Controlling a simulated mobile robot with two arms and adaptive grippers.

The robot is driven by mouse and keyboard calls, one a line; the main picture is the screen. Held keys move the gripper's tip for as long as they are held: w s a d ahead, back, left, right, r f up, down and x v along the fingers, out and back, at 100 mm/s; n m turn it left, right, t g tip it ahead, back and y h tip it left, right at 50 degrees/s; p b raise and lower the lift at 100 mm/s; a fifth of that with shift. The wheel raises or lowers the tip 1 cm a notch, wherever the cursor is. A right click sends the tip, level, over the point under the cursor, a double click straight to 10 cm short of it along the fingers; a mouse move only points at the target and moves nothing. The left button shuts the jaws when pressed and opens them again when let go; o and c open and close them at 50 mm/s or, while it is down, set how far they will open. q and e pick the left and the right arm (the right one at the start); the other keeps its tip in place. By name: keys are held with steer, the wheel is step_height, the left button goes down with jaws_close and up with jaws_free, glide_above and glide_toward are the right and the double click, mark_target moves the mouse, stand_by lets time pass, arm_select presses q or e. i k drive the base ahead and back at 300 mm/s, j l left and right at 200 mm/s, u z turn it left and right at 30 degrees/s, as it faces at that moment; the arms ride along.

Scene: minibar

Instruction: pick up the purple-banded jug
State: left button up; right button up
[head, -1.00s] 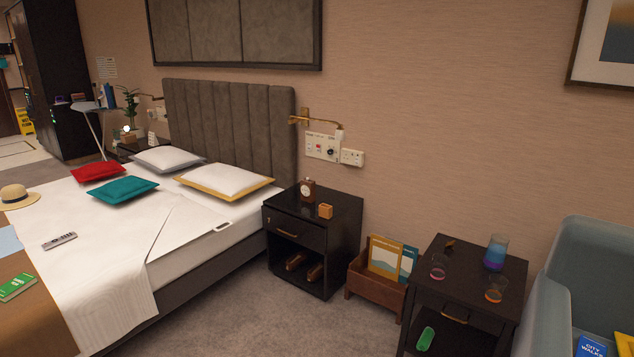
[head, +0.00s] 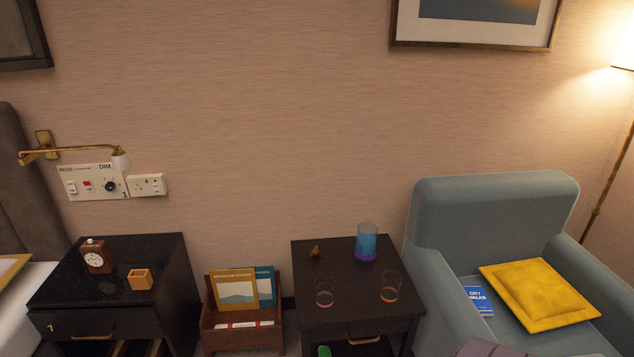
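The jug (head: 366,242) stands upright toward the back right of the small dark side table (head: 342,319). It is clear at the top, blue in the middle, with a purple band at its base. Two clear glasses stand in front of it: one with a pink-purple base (head: 324,293) on the left and one with an orange base (head: 389,288) on the right. A small brown object (head: 315,251) lies at the table's back left.
A wooden rack (head: 243,335) with books stands left of the table. Further left is a black nightstand (head: 170,266) with a clock (head: 96,256) and a small orange box (head: 140,279). A blue-grey armchair (head: 490,213) with a yellow cushion (head: 539,294) stands close on the right.

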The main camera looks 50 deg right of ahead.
mark_target(365, 252)
steer(key=i+z, duration=0.4)
steer(key=i+j+z, duration=0.15)
steer(key=i+z, duration=0.2)
steer(key=i+j+z, duration=0.25)
steer(key=z, duration=0.15)
steer(key=i, duration=0.1)
